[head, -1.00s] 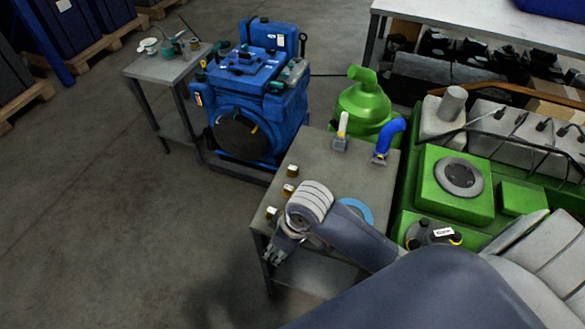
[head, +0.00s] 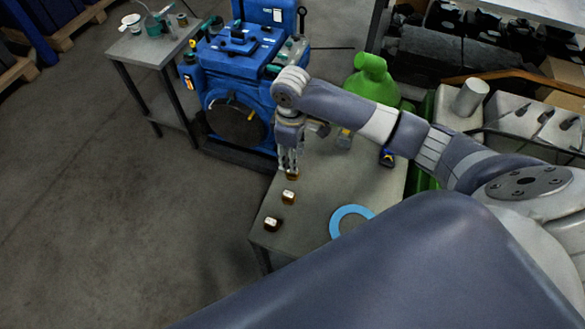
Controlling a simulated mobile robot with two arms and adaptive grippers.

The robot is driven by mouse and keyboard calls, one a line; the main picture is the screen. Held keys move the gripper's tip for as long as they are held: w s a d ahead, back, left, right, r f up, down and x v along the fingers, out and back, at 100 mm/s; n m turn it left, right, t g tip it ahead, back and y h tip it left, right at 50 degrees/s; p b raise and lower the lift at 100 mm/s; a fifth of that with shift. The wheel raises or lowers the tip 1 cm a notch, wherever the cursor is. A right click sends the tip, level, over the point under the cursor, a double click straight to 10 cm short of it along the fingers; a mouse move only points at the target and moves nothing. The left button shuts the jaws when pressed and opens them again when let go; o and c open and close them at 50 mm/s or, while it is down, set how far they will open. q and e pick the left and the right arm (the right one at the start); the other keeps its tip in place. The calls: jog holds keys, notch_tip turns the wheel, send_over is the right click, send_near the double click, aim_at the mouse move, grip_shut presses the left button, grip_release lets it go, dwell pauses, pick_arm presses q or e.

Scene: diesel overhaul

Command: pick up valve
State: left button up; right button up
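Three small brass-coloured pieces with pale tops stand in a row along the left edge of the grey table; which one is the valve I cannot tell. The near piece (head: 272,223) and the middle piece (head: 288,197) stand free. The far piece (head: 292,176) is under my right gripper (head: 289,168), whose arm comes in from the right. Its fingers point down at the far piece and partly cover it. I cannot tell whether they touch it or have closed on it. My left gripper is not in view.
A light blue ring (head: 350,220) lies on the grey table (head: 318,200). Two handled fittings at its back are partly hidden by my arm. A blue engine (head: 240,75) stands behind, with a small side table (head: 150,47) left of it. A green bell-shaped part (head: 371,80) stands behind my arm.

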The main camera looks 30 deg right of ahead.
jog(key=f, duration=0.2)
jog(key=shift+w+d+f, duration=0.15)
jog(key=shift+w+f, duration=0.05)
jog(key=shift+f, duration=0.15)
notch_tip(320, 180, down, 3)
jog(key=shift+f+p, duration=0.2)
jog(key=shift+p, duration=0.1)
jog(key=shift+f, duration=0.4)
jog(key=shift+w+f, duration=0.1)
jog(key=shift+f, duration=0.05)
jog(key=c, duration=0.8)
grip_shut()
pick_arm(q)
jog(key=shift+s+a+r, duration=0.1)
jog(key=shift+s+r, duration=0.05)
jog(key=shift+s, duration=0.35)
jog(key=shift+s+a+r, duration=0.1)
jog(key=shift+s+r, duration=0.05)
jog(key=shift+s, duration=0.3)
